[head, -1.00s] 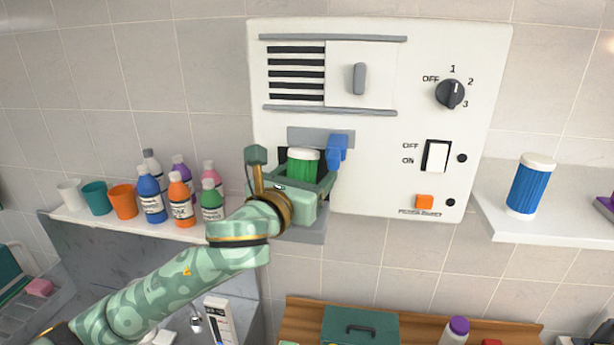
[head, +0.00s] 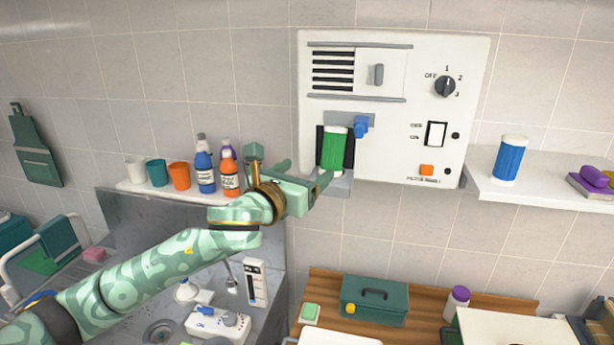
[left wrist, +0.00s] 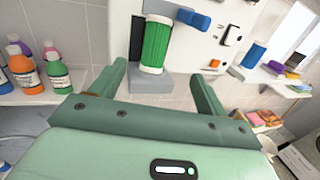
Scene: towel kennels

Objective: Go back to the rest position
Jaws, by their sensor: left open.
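My left gripper (head: 290,172) is a pale green jaw pair in front of the wall panel, just left of and below the green canister. In the left wrist view its two fingers (left wrist: 158,85) are spread apart with nothing between them. The green canister (head: 332,151) with a white lid stands upright in the grey holder of the white wall panel (head: 400,180), apart from the fingers. It also shows in the left wrist view (left wrist: 156,45). A blue lever (head: 361,127) sits at the holder's upper right. My right gripper is not in view.
Several bottles (head: 204,168) and cups (head: 157,172) stand on a shelf left of the gripper. A blue canister (head: 509,158) stands on the right shelf. Below are a green toolbox (head: 374,300) on a wooden board and a grey sink area. The wall in front of the board is clear.

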